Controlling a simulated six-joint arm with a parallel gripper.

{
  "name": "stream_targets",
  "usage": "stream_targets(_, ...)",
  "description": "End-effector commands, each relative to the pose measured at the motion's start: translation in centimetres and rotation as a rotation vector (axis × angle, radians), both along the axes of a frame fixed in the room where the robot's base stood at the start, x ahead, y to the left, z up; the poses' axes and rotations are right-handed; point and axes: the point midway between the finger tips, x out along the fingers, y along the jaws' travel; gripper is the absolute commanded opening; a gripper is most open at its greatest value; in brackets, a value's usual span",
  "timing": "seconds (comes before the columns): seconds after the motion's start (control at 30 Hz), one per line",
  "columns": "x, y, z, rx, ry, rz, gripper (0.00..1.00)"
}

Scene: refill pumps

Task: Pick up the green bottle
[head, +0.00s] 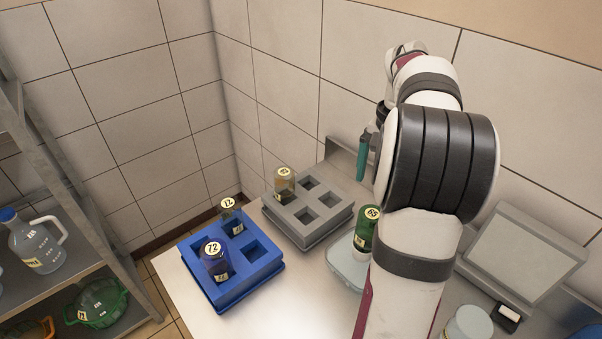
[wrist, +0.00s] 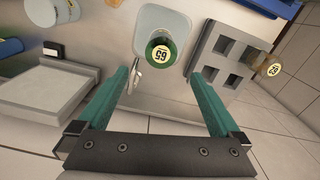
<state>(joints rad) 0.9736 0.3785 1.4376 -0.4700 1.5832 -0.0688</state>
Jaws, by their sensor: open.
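The green bottle (head: 367,228) stands upright to the left of my arm in the head view, partly hidden by the arm. Its round top label appears to read 65. In the wrist view the green bottle (wrist: 160,53) stands on a pale tray (wrist: 176,22), ahead of my gripper and roughly between the lines of the two fingers. My gripper (wrist: 163,85) has two teal fingers spread wide with nothing between them. In the head view only one teal finger of the gripper (head: 363,157) shows clearly beside the arm.
A grey rack (head: 290,232) holds one amber bottle (head: 284,183). A blue rack (head: 240,290) holds two dark bottles, one labelled 72 (head: 215,260). A scale-like device (head: 525,255) and a white jar (head: 468,325) stand right of my arm. Tiled walls border the counter.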

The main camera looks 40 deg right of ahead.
Motion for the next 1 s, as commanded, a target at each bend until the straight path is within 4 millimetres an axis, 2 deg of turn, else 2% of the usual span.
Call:
stream_targets(0.07, 0.0, 0.0, -0.3, 0.000, 0.000, 0.000, 1.00)
stream_targets(0.13, 0.0, 0.1, -1.4, 0.002, 0.001, 0.001, 1.00)
stream_targets(0.4, 0.0, 0.2, -8.8, 0.002, 0.000, 0.003, 1.00)
stream_targets(0.57, 0.1, 0.2, -10.8, 0.000, -0.001, 0.004, 1.00)
stream_targets(0.73, 0.0, 0.6, -14.3, 0.002, 0.000, 0.003, 1.00)
stream_targets(0.83, 0.1, 0.6, -15.5, 0.001, -0.001, 0.003, 1.00)
stream_targets(1.0, 0.1, 0.5, -15.8, -0.002, -0.002, 0.003, 1.00)
